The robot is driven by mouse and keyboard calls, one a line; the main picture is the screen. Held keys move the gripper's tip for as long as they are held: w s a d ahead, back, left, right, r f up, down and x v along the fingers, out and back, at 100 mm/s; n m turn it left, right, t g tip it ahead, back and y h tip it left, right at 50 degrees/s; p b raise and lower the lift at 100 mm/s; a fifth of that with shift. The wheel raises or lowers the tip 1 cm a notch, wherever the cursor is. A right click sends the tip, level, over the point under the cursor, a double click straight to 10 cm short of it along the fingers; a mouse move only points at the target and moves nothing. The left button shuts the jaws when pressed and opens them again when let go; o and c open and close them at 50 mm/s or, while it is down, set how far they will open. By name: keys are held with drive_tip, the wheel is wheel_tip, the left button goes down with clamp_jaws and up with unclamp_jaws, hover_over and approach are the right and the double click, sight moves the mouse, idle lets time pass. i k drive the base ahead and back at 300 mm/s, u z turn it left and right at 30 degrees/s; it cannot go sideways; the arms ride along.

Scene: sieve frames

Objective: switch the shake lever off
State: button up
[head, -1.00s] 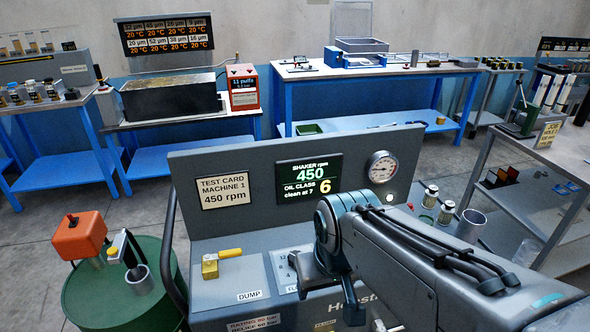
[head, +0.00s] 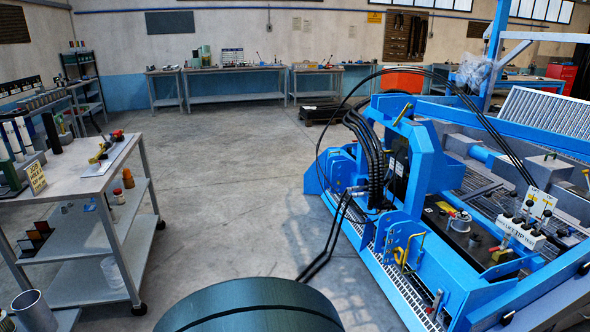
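No lever marked as the shake lever can be made out in the head view. A blue machine (head: 415,222) fills the right side. On it is a pale control block (head: 520,232) with several dark-knobbed levers and a small label plate (head: 541,202). The lettering is too small to read surely; it seems to include "LIFT" and "TIP". My gripper is out of view. The grey machine with the shaker rpm display is also out of view.
Dark hoses (head: 325,252) trail on the floor by the blue machine. The concrete floor (head: 240,180) between is clear. Workbenches (head: 236,82) line the back wall.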

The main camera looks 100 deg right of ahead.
sight(488, 194)
drive_tip(key=z, duration=4.35)
drive_tip(key=i, duration=0.95)
drive_tip(key=u, duration=0.5)
drive_tip(key=i, duration=1.5)
drive_tip(key=z, duration=1.2)
drive_tip(key=i, duration=0.95)
drive_tip(key=z, duration=0.9)
